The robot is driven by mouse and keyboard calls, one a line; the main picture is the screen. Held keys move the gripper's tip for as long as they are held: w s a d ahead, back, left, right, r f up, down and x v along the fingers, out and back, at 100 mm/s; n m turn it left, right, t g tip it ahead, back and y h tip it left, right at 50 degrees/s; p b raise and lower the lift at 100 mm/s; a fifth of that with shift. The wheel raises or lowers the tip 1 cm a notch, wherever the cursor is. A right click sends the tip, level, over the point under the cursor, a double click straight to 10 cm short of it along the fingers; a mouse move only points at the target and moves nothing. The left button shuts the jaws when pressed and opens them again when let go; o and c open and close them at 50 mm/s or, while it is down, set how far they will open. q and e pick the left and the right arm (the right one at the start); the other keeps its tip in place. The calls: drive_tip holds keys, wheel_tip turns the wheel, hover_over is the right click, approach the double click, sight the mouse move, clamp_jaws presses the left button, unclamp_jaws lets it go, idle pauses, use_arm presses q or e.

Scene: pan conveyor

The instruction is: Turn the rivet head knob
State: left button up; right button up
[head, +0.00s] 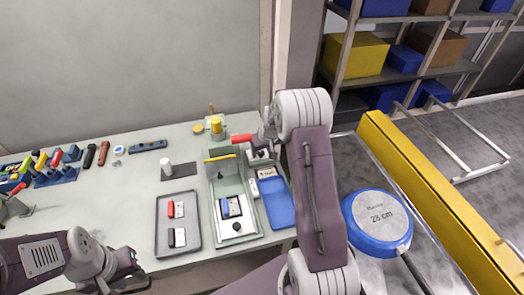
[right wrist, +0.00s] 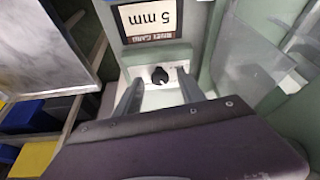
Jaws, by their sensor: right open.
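The rivet head knob (right wrist: 160,76) is small and black, on a white panel below a framed card reading "5 mm" (right wrist: 152,19). My right gripper (right wrist: 159,78) is open, and in the right wrist view the knob appears between its two fingertips, with a gap on each side. I cannot tell whether the tips reach down around it.
A blue pan (head: 376,219) marked 28 cm lies right of my arm, near a yellow rail (head: 440,210).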

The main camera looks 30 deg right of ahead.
clamp_jaws()
drive_tip(key=shift+f+n+b, duration=0.15)
drive_tip(key=shift+n+b, duration=0.15)
drive_tip(key=shift+b, duration=0.35)
drive_tip(key=n+b, duration=0.1)
drive_tip(key=b, duration=0.1)
drive_tip(key=n+y+b, duration=0.1)
drive_tip(key=shift+d+f+n+b, duration=0.15)
drive_tip(key=shift+d+n+b, duration=0.05)
drive_tip(key=shift+n+b, duration=0.2)
drive_tip(key=shift+w+n+y+b, duration=0.1)
drive_tip(key=shift+n+y+b, duration=0.4)
drive_tip(key=shift+n, duration=0.4)
drive_tip(key=n, duration=0.1)
drive_tip(key=n+y, duration=0.1)
drive_tip(key=shift+d+r+n+g, duration=0.15)
drive_tip(key=shift+r+n+g, duration=0.15)
drive_tip(key=shift+r, duration=0.05)
drive_tip(key=shift+w+d+n+g+y+p, duration=0.1)
drive_tip(key=shift+n+g+y+p, duration=0.3)
drive_tip(key=shift+n, duration=0.65)
drive_tip(key=shift+w+n+g+y+p, duration=0.15)
drive_tip(key=shift+n+p, duration=0.3)
drive_tip(key=shift+n, duration=0.6)
drive_tip(key=shift+s, duration=0.1)
